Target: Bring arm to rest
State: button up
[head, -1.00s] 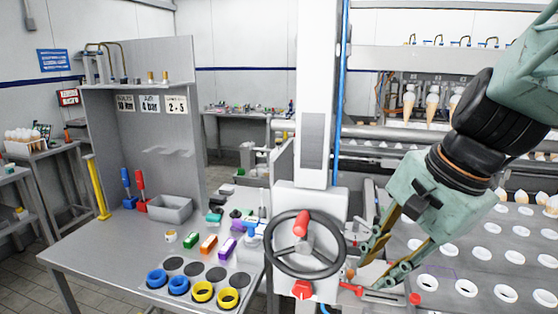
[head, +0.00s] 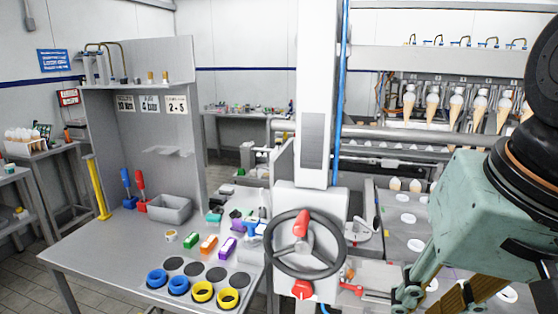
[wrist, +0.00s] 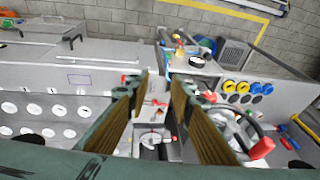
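My arm reaches in from the right side of the head view, large and close to the camera. My gripper (head: 440,298) is low at the right, over the front of the perforated plate, with its fingers pointing down and partly cut off by the lower edge. In the wrist view my gripper (wrist: 163,82) shows two tan-padded fingers standing apart. No object is held between them; a grey surface with a red knob (wrist: 158,103) shows through the gap.
The handwheel (head: 345,240) on the white column stands left of my gripper. The plate (head: 385,229) with white-ringed holes lies around and behind it. Cones (head: 456,110) hang in a row at the back. A grey workbench (head: 100,250) with coloured rings is at the left.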

jog(key=s+n, duration=0.1)
jog(key=s+d+n, duration=0.1)
jog(key=s, duration=0.1)
jog(key=s+n, duration=0.1)
jog(key=shift+s+d+r+t+h, duration=0.3)
jog(key=shift+r+h, duration=0.1)
jog(key=shift+d, duration=0.1)
dwell(1.0)
